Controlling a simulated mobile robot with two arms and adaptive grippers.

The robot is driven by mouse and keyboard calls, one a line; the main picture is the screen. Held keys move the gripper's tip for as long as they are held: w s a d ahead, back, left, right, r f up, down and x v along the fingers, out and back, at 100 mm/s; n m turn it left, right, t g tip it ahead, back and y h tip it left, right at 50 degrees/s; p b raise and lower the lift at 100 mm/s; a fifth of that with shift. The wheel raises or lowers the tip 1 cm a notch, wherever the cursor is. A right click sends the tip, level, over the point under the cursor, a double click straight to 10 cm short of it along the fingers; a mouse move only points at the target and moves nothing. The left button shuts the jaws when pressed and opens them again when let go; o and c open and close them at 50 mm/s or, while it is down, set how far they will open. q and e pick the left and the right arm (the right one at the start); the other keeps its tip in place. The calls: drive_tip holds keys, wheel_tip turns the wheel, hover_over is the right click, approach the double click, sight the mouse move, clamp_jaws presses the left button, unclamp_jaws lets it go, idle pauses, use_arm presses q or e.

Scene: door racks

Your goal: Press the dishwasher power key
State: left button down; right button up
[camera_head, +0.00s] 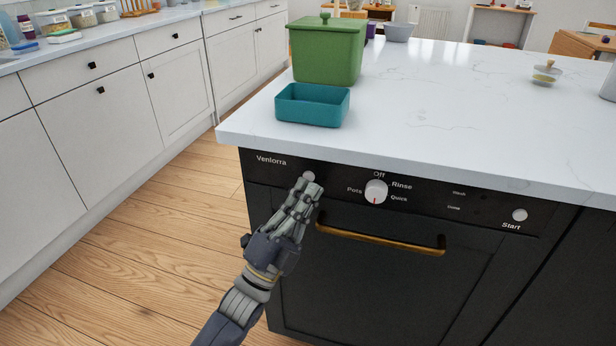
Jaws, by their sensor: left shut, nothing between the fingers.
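The black dishwasher (380,275) is built in under the white worktop, with its door shut. Its control panel carries a small round unlabelled button (309,176) at the left, a round dial (376,191) in the middle and a round Start button (519,215) at the right. My left gripper (308,186) is shut and empty. Its fingertips are at the left button and cover its lower edge in the head view; I cannot tell whether they touch it. My right gripper is not in view.
A brass handle (380,240) crosses the door just right of my left gripper. Above, the white worktop (430,120) bears a teal tray (312,112) and a green lidded bin (325,55) near its left edge. Wooden floor (150,240) is open to the left.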

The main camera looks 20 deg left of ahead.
use_arm(q)
drive_tip(key=shift+s+a+p, duration=0.1)
drive_tip(key=shift+s+p, duration=0.9)
drive_tip(key=shift+s, duration=1.95)
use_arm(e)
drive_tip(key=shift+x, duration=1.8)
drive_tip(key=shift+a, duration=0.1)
